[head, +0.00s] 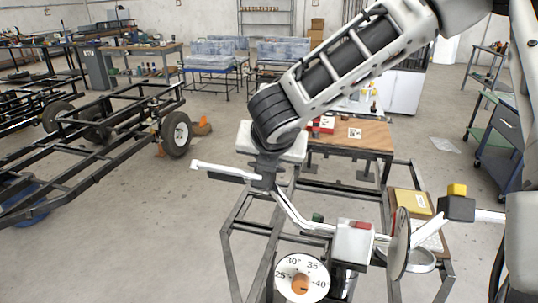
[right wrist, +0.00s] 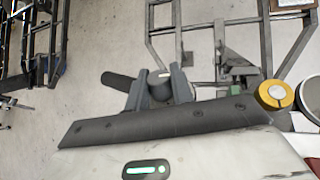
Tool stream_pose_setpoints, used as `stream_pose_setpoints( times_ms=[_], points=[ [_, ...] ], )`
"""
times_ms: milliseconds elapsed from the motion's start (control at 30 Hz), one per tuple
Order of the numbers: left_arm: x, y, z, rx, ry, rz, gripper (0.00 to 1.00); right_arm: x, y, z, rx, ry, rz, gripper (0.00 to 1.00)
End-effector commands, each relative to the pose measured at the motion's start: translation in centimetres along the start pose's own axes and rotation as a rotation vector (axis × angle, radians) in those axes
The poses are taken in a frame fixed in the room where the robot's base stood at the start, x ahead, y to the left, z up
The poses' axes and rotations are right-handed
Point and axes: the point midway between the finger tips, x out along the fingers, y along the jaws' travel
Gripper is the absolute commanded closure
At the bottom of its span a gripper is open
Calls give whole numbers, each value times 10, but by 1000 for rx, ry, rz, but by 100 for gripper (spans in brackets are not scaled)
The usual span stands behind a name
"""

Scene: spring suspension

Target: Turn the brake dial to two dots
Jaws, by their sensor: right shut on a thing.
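A white round dial (head: 302,278) with degree numbers around 25 to 40 and an orange centre knob faces me at the bottom of the head view. A second disc (head: 400,243) stands almost edge-on to its right; its markings cannot be read. I see no dots on either. My right gripper (head: 263,178) reaches in from the upper right and is shut on a dark-gripped lever (head: 228,173), whose bent pale rod runs down toward a white box (head: 353,243). The right wrist view shows the fingers (right wrist: 158,88) around a dark round part. My left gripper is not in view.
A metal tube frame (head: 232,245) surrounds the dials. A wooden-topped table (head: 360,135) stands behind. A black block with a yellow top (head: 457,191) is at the right. A wheeled chassis (head: 100,125) stands at the left, with open floor between.

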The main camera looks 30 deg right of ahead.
Motion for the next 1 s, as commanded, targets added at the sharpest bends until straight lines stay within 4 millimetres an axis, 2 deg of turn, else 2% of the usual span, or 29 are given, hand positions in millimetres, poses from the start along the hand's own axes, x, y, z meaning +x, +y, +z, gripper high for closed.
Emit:
stream_pose_setpoints(
  times_ms=[633,667,700,1000],
  points=[
    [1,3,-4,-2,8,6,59,0,0,-1,4,2,-47,100],
    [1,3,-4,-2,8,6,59,0,0,-1,4,2,-47,69],
    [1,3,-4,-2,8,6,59,0,0,-1,4,2,-47,57],
    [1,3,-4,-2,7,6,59,0,0,0,4,1,-46,56]
  ],
)
